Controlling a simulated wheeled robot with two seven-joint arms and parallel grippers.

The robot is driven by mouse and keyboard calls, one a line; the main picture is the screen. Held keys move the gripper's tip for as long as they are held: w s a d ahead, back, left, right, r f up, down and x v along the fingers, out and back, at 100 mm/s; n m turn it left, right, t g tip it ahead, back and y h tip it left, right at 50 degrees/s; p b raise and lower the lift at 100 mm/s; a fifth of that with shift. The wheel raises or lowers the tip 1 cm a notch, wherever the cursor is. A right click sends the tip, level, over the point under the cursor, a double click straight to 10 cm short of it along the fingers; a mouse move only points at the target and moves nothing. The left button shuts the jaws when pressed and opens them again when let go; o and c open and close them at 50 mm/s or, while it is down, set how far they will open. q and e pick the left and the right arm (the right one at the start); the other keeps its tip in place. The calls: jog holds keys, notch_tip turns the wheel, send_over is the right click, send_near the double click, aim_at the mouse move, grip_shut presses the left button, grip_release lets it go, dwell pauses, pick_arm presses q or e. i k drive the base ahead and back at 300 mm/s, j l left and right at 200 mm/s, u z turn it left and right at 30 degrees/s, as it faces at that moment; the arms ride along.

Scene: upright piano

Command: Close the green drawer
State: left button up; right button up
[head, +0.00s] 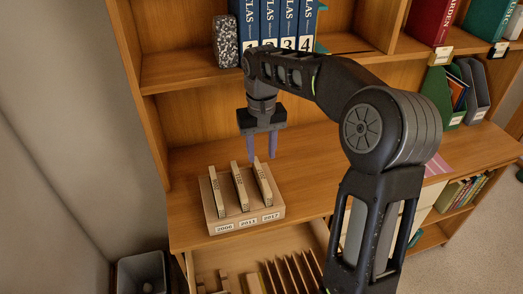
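An open drawer (205,260) of light wood juts out below the wooden desk top at the bottom of the head view. Upright dividers and small wooden pieces stand in it. Its front panel is outside the picture, so I cannot tell its colour; no green drawer front shows. My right gripper (262,159) points down over the desk, behind and above the open drawer. Its two fingers are apart with nothing seen between them. The fingertips are close to the rightmost upright block of a wooden holder (247,217); I cannot tell whether they touch. My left gripper is not in view.
The holder is labelled 2006, 2011 and 2017. A speckled box (226,42) and blue atlas volumes (270,22) stand on the shelf above. Green and grey file holders (442,98) stand at right. A grey bin (142,273) stands at lower left by the wall (60,130).

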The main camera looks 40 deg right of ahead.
aim_at(290, 260)
jog(key=k+j, duration=0.1)
jog(key=j, duration=0.25)
jog(key=k+j, duration=0.1)
jog(key=j, duration=0.25)
jog(key=k+j, duration=0.1)
jog(key=j, duration=0.2)
jog(key=k+j, duration=0.1)
jog(key=j, duration=0.25)
